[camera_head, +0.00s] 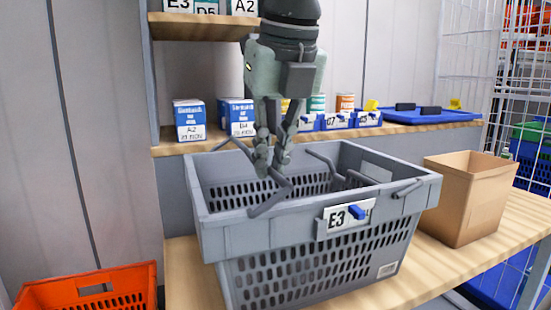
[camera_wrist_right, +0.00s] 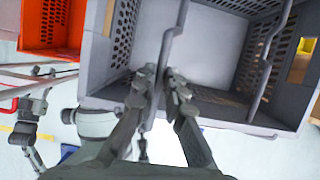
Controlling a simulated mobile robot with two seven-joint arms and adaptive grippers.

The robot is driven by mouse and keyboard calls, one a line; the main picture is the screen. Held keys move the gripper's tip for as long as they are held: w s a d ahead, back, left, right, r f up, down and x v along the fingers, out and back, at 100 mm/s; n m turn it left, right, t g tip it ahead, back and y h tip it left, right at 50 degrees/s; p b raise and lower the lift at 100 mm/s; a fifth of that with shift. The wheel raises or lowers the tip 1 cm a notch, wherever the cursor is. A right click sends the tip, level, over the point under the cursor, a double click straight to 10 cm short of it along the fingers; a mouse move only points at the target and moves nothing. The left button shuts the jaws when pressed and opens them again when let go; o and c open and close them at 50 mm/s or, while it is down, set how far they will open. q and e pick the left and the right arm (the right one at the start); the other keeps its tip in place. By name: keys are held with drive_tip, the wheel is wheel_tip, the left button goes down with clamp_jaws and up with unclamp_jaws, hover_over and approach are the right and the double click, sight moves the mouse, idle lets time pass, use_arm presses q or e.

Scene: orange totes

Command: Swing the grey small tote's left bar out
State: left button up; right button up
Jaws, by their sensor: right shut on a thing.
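The grey small tote (camera_head: 225,232), with an E3 label on its front, stands upright on a wooden table. Its left bar (camera_head: 270,199) reaches over the left part of the opening. My right gripper (camera_head: 270,168) comes down from above and is shut on this bar; its fingertips hide part of it. In the right wrist view the left bar (camera_wrist_right: 177,40) runs between the fingertips (camera_wrist_right: 160,78). The tote's right bar (camera_head: 324,161) also reaches over the opening, apart from my gripper. What looks like my left gripper (camera_wrist_right: 28,125) shows small at the left of the wrist view; its jaws are unclear.
A cardboard box (camera_head: 468,200) stands right of the tote. An orange tote (camera_head: 88,289) is low at the left. Behind, a shelf (camera_head: 405,129) carries blue-and-white boxes (camera_head: 188,120), small blue bins (camera_head: 338,121) and a blue tray (camera_head: 430,117).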

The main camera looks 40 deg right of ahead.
drive_tip(key=shift+w+a+r, duration=0.1)
drive_tip(key=shift+a+r, duration=0.3)
drive_tip(key=shift+r, duration=0.05)
drive_tip(key=shift+w+a+r+p, duration=0.15)
drive_tip(key=shift+a+r+p, duration=0.15)
drive_tip(key=shift+a, duration=0.25)
drive_tip(key=shift+w+a+r+p, duration=0.15)
drive_tip(key=shift+a+r, duration=0.1)
drive_tip(key=shift+a, duration=0.35)
drive_tip(key=shift+w+a+r, duration=0.1)
drive_tip(key=shift+w+a, duration=0.05)
drive_tip(key=shift+a, duration=0.45)
drive_tip(key=shift+w+a+r, duration=0.1)
drive_tip(key=shift+w+a, duration=0.05)
drive_tip(key=shift+a, duration=0.4)
drive_tip(key=shift+a+f, duration=0.1)
